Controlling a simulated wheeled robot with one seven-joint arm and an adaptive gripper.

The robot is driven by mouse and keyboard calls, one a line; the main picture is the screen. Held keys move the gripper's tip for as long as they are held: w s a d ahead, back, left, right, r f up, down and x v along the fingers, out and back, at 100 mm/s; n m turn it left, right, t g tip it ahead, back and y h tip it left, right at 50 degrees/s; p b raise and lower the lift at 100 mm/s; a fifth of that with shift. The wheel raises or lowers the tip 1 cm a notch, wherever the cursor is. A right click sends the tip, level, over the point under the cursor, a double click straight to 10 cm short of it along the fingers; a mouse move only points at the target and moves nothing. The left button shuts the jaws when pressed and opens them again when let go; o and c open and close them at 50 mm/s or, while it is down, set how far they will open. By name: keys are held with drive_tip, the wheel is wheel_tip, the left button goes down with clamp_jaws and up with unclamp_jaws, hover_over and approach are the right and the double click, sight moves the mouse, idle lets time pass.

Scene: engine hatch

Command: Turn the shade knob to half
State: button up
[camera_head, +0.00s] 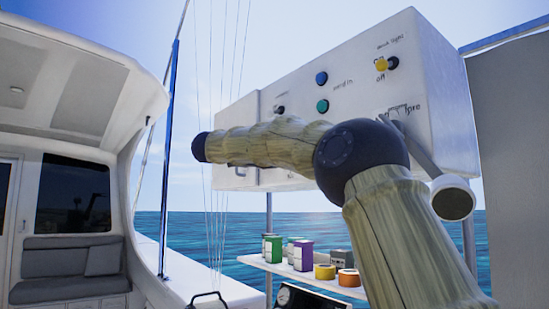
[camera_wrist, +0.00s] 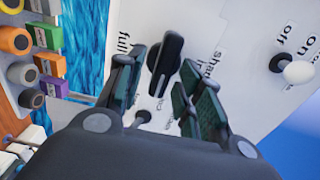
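The shade knob (camera_wrist: 166,58) is a black bar-shaped knob on the white panel, seen in the wrist view. The word "full" is printed to its left and a partly hidden label reading like "shade" to its right. My gripper (camera_wrist: 161,66) has its two dark green padded fingers apart, one on each side of the knob. A gap shows beside the knob on the right; contact on the left is unclear. Any "half" mark cannot be made out. In the head view the knob and my gripper are hidden behind my arm.
The white panel box (camera_head: 440,85) also carries a yellow-tipped switch (camera_head: 382,64), a blue button (camera_head: 321,78) and a green button (camera_head: 322,106). A white-tipped on/off switch (camera_wrist: 298,72) lies right of my gripper. A shelf (camera_head: 262,264) with cans and tape rolls stands below.

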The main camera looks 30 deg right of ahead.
drive_tip(key=shift+a+r, duration=0.1)
drive_tip(key=s+a, duration=0.1)
drive_tip(key=a, duration=1)
drive_tip(key=shift+a, duration=0.35)
